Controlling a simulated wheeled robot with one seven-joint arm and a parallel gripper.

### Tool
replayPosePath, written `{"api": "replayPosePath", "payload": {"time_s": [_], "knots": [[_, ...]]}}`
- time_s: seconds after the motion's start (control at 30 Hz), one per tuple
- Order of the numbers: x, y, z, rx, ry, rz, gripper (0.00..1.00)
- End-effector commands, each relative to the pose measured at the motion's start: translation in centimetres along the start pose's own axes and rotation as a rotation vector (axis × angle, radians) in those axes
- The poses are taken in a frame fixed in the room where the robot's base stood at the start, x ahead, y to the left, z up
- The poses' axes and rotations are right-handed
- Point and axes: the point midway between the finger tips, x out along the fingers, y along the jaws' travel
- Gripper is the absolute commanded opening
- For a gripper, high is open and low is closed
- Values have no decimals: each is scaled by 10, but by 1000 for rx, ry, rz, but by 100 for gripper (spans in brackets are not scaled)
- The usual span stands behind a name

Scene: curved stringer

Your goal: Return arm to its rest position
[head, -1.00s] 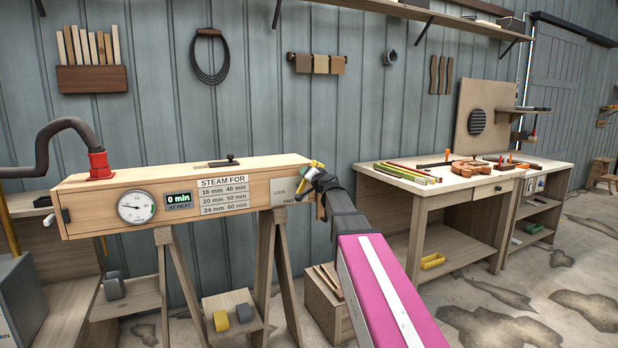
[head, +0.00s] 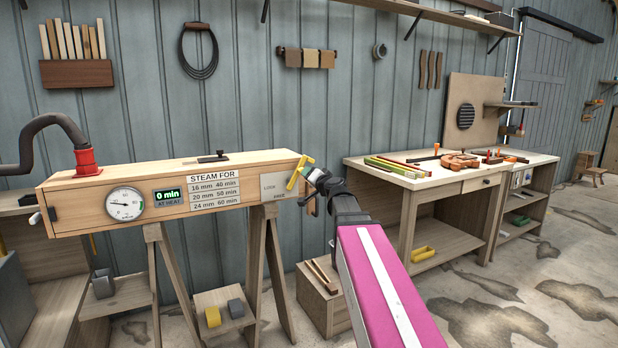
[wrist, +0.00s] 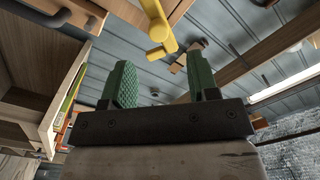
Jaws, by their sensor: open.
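My gripper (head: 312,177) is at the right end of the wooden steam box (head: 110,197), close to its yellow handle (head: 296,174). In the wrist view the two green finger pads of my gripper (wrist: 163,78) stand apart with nothing between them. The yellow handle (wrist: 158,28) shows beyond the fingertips, clear of both pads. The box's end face is mostly hidden in the head view.
The steam box rests on wooden trestles (head: 265,270). A workbench (head: 400,180) with tools and coloured strips stands to the right. A low wooden crate (head: 318,300) sits on the floor behind my arm. Open floor (head: 520,300) lies at the right.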

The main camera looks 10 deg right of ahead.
Motion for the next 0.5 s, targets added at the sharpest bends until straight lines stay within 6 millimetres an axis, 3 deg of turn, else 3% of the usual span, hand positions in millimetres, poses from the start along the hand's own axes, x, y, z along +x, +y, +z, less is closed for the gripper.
{"api": "replayPosePath", "payload": {"time_s": [0.17,0.27,0.37,0.5], "knots": [[1,0,0,-1,-1,0,54],[-1,5,11,-10,-28,6,54],[-6,18,40,-38,-105,26,54],[-23,50,110,-100,-302,85,54]]}}
